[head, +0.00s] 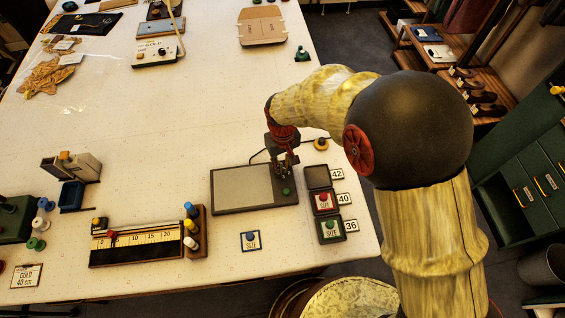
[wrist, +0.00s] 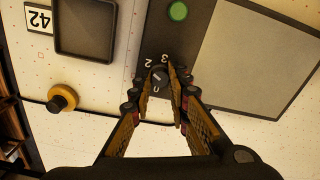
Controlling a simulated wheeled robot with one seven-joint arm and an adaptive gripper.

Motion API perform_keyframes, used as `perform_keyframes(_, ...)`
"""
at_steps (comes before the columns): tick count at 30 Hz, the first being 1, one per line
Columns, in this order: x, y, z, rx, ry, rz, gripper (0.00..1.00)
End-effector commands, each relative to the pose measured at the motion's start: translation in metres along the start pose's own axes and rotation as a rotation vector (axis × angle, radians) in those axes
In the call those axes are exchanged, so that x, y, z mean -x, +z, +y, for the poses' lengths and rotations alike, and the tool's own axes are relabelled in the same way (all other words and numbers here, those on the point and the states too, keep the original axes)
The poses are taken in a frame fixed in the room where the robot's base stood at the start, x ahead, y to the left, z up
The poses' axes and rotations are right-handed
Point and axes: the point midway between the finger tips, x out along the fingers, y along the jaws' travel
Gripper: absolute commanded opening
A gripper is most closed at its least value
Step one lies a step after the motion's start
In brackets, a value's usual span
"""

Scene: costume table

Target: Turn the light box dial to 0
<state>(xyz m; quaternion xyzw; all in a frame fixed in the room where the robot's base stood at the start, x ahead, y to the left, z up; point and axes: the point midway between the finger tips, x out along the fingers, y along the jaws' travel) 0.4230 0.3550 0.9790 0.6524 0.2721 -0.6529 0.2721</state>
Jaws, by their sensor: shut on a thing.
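The light box (head: 240,187) lies flat near the table's right front edge, a pale panel in a dark frame; it also shows in the wrist view (wrist: 262,62). Its dial (wrist: 158,76) is a small dark knob with a pale mark, on the frame strip with the numbers 0, 2 and 3 showing around it. Which number the mark points to is unclear. My gripper (head: 284,161) reaches down over the box's right side. In the wrist view its fingers (wrist: 162,80) are closed around the dial, hiding part of it and the scale. A green light (wrist: 178,11) sits on the same strip.
Dark trays marked 42 (head: 318,177), 40 (head: 324,202) and 36 (head: 330,230) stand just right of the box. A ruler board (head: 135,246) and spool rack (head: 195,232) stand to the left.

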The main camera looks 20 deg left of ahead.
Motion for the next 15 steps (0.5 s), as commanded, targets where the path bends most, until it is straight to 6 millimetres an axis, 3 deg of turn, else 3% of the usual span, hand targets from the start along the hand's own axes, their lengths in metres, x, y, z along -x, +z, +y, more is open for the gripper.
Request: perform_keyframes(15,0.0018,-0.0015,-0.0004,0.490,0.001,0.004,0.00)
